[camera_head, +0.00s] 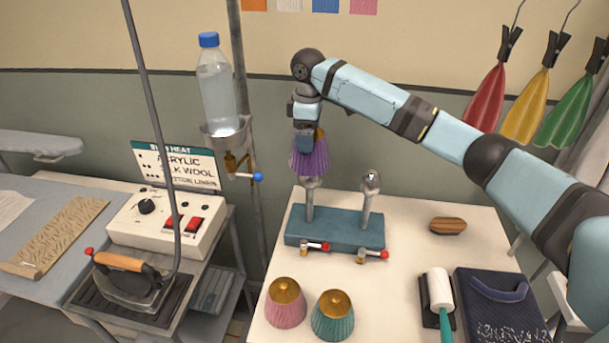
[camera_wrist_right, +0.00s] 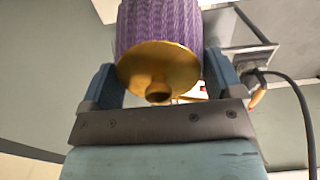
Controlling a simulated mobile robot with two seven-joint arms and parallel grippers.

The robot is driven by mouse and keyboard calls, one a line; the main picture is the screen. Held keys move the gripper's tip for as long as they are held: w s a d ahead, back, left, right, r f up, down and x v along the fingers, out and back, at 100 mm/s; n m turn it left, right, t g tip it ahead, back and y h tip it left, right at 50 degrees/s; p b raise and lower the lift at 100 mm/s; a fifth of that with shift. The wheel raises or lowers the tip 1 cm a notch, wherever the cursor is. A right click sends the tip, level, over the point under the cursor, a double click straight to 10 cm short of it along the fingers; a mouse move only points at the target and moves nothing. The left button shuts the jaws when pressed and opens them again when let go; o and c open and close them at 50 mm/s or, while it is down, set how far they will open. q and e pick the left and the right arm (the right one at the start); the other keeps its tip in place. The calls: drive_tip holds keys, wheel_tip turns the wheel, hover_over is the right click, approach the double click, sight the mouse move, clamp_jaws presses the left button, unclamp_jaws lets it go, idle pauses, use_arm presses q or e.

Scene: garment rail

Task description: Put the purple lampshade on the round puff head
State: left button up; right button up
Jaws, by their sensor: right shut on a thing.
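The purple lampshade (camera_head: 310,157) is pleated with a gold top. My right gripper (camera_head: 308,138) is shut on it, and in the right wrist view the lampshade (camera_wrist_right: 160,30) sits between both fingers, gold cap toward the palm. The lampshade is roughly upright, just over or around the top of the left puff head (camera_head: 310,184); I cannot tell whether they touch. The lampshade hides part of that head's shape. The right puff head (camera_head: 371,180) is bare, pale metal and rounded. Both stand on posts on a teal base (camera_head: 336,235). My left gripper is not in view.
A pink lampshade (camera_head: 286,304) and a teal lampshade (camera_head: 332,317) stand at the table's front. A water bottle (camera_head: 216,91) hangs on a pole left, above an iron (camera_head: 129,278).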

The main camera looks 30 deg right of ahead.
sight(308, 165)
drive_tip(key=f, duration=0.3)
drive_tip(key=shift+s+f, duration=0.25)
drive_tip(key=shift+f, duration=0.15)
drive_tip(key=shift+f+p, duration=0.65)
drive_tip(key=shift+f, duration=1.95)
drive_tip(key=shift+f, duration=0.1)
drive_tip(key=o, duration=0.7)
